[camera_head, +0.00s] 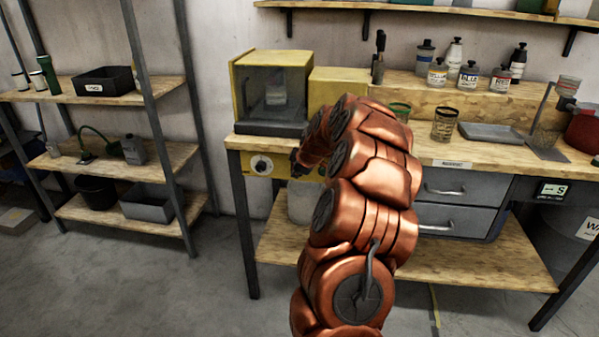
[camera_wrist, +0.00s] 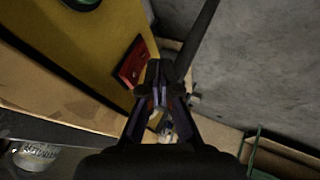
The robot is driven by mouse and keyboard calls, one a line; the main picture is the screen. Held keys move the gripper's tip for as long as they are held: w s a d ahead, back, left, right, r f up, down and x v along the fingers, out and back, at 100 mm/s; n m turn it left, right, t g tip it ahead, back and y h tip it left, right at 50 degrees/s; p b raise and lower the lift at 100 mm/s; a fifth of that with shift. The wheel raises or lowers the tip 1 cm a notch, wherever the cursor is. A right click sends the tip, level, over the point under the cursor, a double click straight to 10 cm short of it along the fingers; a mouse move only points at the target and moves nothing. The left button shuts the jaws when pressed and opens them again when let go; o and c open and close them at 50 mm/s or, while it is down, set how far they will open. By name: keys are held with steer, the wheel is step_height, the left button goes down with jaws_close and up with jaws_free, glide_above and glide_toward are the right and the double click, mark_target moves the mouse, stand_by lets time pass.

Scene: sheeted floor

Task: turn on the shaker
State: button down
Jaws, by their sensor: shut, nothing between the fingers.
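The shaker (camera_head: 272,92) is a yellow-framed box with a dark see-through front on the left end of the workbench, with a pale container inside. In the wrist view the yellow panel (camera_wrist: 97,50) carries a red rectangular switch (camera_wrist: 132,62). My gripper (camera_head: 296,164) is in front of the panel, right of the dial. In the wrist view my gripper (camera_wrist: 158,70) is shut and empty, its tips beside the switch. I cannot tell whether they touch it. My arm hides part of the panel.
The workbench (camera_head: 500,150) holds glass beakers (camera_head: 445,123), a grey tray (camera_head: 490,132) and several bottles on a raised shelf. Drawers (camera_head: 455,190) hang below. A shelf rack (camera_head: 120,95) stands at the left. The floor (camera_head: 150,285) at front left is clear.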

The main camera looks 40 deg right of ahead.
steer(key=s+a+r+b, duration=0.1)
steer(key=s+a+r, duration=0.3)
steer(key=s+r, duration=0.3)
steer(key=shift+s+a+r, duration=0.15)
steer(key=shift+s+a, duration=0.1)
steer(key=shift+a, duration=0.1)
stand_by(0.6)
